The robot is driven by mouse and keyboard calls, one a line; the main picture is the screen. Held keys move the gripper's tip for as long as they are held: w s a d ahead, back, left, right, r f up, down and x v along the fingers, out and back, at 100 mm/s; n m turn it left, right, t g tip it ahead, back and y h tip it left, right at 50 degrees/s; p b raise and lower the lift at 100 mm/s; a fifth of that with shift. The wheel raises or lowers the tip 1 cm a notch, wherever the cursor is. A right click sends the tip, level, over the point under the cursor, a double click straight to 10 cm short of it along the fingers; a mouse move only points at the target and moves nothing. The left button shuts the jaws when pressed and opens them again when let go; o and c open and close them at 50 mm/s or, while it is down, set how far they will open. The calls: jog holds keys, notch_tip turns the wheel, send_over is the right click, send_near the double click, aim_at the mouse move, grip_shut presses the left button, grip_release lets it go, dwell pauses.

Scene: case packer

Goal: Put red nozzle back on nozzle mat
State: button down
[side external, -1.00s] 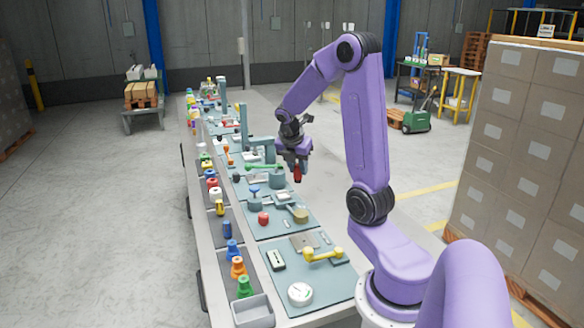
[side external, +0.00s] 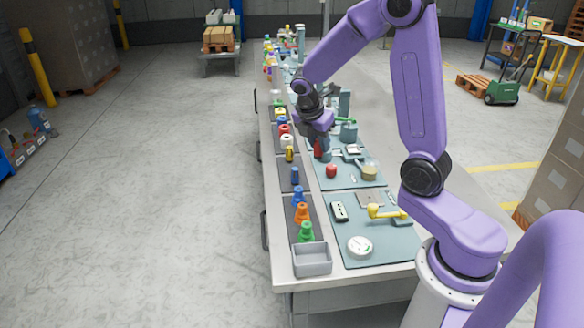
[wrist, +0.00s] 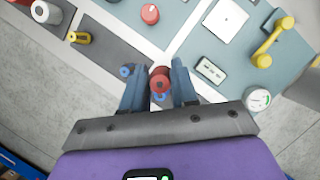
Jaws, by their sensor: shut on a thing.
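The red nozzle (side external: 318,149) is held between the fingers of my gripper (side external: 320,143), above the worktable near the border between the left parts strip and the teal mats. In the wrist view the red nozzle (wrist: 160,78) sits between the two fingers of my gripper (wrist: 159,88), its end facing the camera. The dark nozzle mat (side external: 316,212) lies at the near left of the table. A blue nozzle (side external: 298,194), an orange nozzle (side external: 302,213) and a green nozzle (side external: 307,232) stand upright on it in a row. My gripper mostly hides this mat in the wrist view.
A blue cylinder (side external: 295,176) and a yellow part (side external: 289,154) stand farther up the strip. A red knob (side external: 331,171), a yellow handle (side external: 386,212) and a white dial (side external: 360,247) are on the teal mats. A grey bin (side external: 312,259) sits at the near corner.

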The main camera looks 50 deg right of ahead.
jog(key=w+d+f, duration=0.1)
jog(key=w+f, duration=0.2)
jog(key=w, duration=0.1)
jog(key=w+d+f, duration=0.1)
jog(key=w+f, duration=0.2)
jog(key=w, duration=0.1)
jog(key=w+d+f, duration=0.2)
jog(key=w+f, duration=0.1)
jog(key=w, duration=0.1)
jog(key=shift+w, duration=0.1)
jog(key=shift+w+d+f, duration=0.1)
jog(key=shift+w+f, duration=0.05)
jog(key=shift+f, duration=1.7)
jog(key=shift+f, duration=0.15)
jog(key=c, duration=0.9)
grip_release()
jog(key=shift+o, duration=0.2)
